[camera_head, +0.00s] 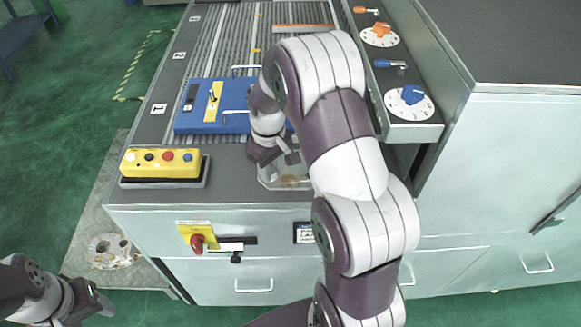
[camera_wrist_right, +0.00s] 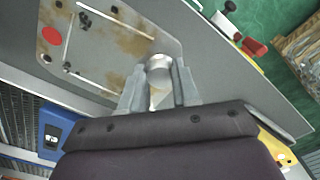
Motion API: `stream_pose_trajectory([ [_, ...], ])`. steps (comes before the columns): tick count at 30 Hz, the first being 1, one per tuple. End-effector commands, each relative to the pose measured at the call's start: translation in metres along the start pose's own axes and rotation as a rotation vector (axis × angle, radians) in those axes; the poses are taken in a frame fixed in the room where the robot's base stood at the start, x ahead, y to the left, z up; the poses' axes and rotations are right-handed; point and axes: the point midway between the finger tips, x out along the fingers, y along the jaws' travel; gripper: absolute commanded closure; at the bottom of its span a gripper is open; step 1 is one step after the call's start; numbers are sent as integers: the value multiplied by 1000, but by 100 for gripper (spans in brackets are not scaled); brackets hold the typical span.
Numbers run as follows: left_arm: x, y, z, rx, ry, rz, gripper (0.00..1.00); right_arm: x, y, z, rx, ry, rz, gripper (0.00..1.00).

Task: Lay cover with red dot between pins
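The cover (camera_wrist_right: 115,45) is a flat grey plate with brown stains, ribs, small holes and a red dot (camera_wrist_right: 52,36) in the right wrist view. In the head view the cover (camera_head: 290,181) shows at the bench's front, partly hidden by my right arm. My right gripper (camera_wrist_right: 158,85) has its fingers on both sides of a round metal boss at the cover's edge, and they appear to touch it. It also shows in the head view (camera_head: 275,155). My left gripper (camera_head: 101,301) is low at the left, away from the bench; its finger gap is unclear. I cannot make out the pins.
A blue fixture (camera_head: 190,122) with a yellow strip stands on the bench behind the cover. A yellow button box (camera_head: 140,168) is at the front left. A dial panel (camera_head: 425,130) rises on the right. A casting with holes (camera_head: 108,254) lies on the floor plate at left.

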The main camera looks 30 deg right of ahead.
Motion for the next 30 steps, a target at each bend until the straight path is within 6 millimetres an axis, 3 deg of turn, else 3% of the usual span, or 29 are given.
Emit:
stream_pose_trajectory([
  [11,1,0,0,0,0,0,44,-3,0,-1,0,3,1,100],
  [19,17,0,2,0,0,0,44,-39,1,-2,0,7,3,100],
  [25,28,0,3,0,0,0,44,-67,32,35,6,5,3,100],
  [27,12,0,2,0,-1,0,44,-86,42,49,7,2,1,100],
  [30,2,0,0,0,1,0,44,-99,57,66,6,2,2,100],
])
